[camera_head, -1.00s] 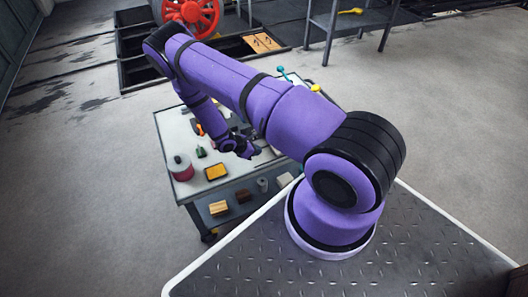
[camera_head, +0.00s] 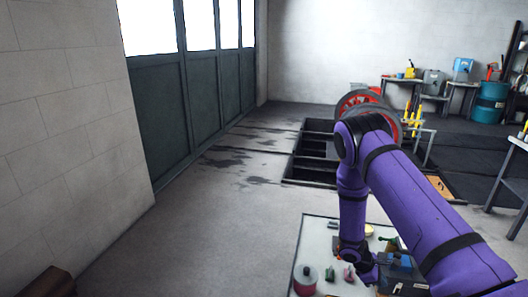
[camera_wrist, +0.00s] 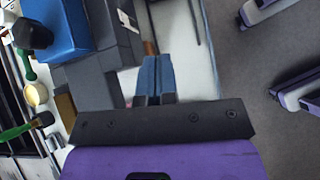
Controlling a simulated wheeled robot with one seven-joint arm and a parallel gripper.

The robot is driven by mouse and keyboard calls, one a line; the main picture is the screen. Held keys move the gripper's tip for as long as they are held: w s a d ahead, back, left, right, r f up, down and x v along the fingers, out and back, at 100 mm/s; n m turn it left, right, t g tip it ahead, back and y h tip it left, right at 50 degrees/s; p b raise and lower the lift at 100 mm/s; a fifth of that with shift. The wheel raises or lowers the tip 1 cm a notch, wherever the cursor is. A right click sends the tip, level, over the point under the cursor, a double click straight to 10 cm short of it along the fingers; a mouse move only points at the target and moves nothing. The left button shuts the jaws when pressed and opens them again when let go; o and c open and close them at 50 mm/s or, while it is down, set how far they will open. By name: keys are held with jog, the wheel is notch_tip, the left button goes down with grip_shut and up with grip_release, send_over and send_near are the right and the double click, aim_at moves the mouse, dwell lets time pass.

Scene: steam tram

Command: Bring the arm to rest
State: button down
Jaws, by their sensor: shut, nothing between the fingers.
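My purple arm reaches out from the right in the head view and bends down over a small work table (camera_head: 316,232). My gripper (camera_head: 366,274) is low over the table top, dark and partly hidden among the things there. In the wrist view my gripper (camera_wrist: 153,80) has its two blue-grey fingers together, with nothing between them. The fingers point at a pale surface beside a grey block-like thing (camera_wrist: 92,75). I cannot tell whether they touch anything.
On the table are a red spool (camera_head: 305,284), a small green piece (camera_head: 329,274) and a blue box (camera_head: 401,262). A floor pit (camera_head: 315,150) with red wheels (camera_head: 362,102) lies beyond. Open floor (camera_head: 225,225) is left of the table.

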jog(key=s+a+r+m+t+y, duration=0.15)
jog(key=r+m, duration=0.25)
jog(key=r, duration=1.5)
jog(key=s+a+r+m+t+y, duration=0.1)
jog(key=s+a+r+m+y, duration=0.2)
jog(key=r, duration=1.6)
jog(key=s+a+r+m+t+y, duration=0.1)
jog(key=s+a+r+m+t, duration=0.1)
jog(key=s+r, duration=0.7)
jog(key=s+a+r+m+t+y, duration=0.2)
jog(key=s+r, duration=0.7)
jog(key=s, duration=0.5)
jog(key=a+m+t, duration=0.1)
jog(key=a+m, duration=0.1)
jog(key=shift+s+a, duration=0.3)
jog(key=shift+a, duration=0.1)
